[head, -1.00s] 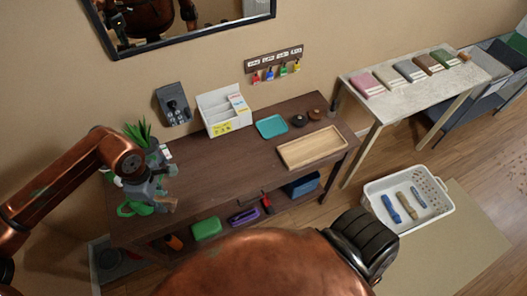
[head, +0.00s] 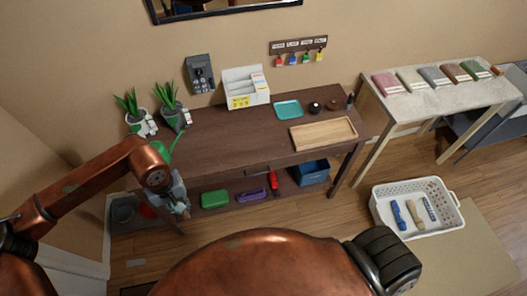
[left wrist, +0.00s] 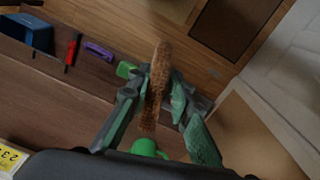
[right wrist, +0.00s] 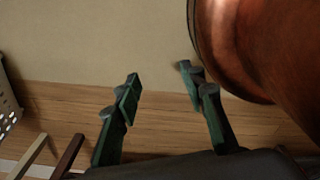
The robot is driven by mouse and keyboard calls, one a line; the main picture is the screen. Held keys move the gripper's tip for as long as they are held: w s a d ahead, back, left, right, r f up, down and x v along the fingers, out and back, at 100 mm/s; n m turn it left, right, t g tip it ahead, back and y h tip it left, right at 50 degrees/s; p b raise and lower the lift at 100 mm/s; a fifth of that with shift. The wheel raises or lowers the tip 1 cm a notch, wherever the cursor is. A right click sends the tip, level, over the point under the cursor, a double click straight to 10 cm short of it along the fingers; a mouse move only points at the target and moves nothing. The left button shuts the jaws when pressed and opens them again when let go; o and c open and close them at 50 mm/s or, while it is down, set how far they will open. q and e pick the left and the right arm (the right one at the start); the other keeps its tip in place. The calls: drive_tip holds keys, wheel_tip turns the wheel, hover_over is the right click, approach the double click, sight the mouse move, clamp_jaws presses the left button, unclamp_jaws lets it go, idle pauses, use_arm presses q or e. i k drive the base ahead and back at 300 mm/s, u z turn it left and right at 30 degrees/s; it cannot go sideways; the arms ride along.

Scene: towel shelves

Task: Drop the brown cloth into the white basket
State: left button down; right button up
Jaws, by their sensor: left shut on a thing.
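In the head view this gripper (head: 178,200) is low at the left front of the dark table, and the cloth cannot be made out clearly. The white basket (head: 380,213) stands on the floor at the right, far from the left gripper, with blue, beige and patterned pieces inside. My right gripper (right wrist: 160,80) is open and empty above the floor. Its fingers are hidden in the head view.
The dark table (head: 225,150) carries a wooden tray (head: 323,134), a teal tray (head: 288,109) and a white organizer (head: 246,88). Plants (head: 170,105) stand at its left. A pale table (head: 435,110) holds several folded cloths. A beige mat (head: 470,265) lies near the basket.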

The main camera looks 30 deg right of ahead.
sight(404, 214)
drive_tip(key=z, duration=0.75)
drive_tip(key=i, duration=0.3)
drive_tip(key=z, duration=1.3)
drive_tip(key=i, duration=1.25)
drive_tip(key=z, duration=1.45)
drive_tip(key=i, duration=1.15)
drive_tip(key=z, duration=0.8)
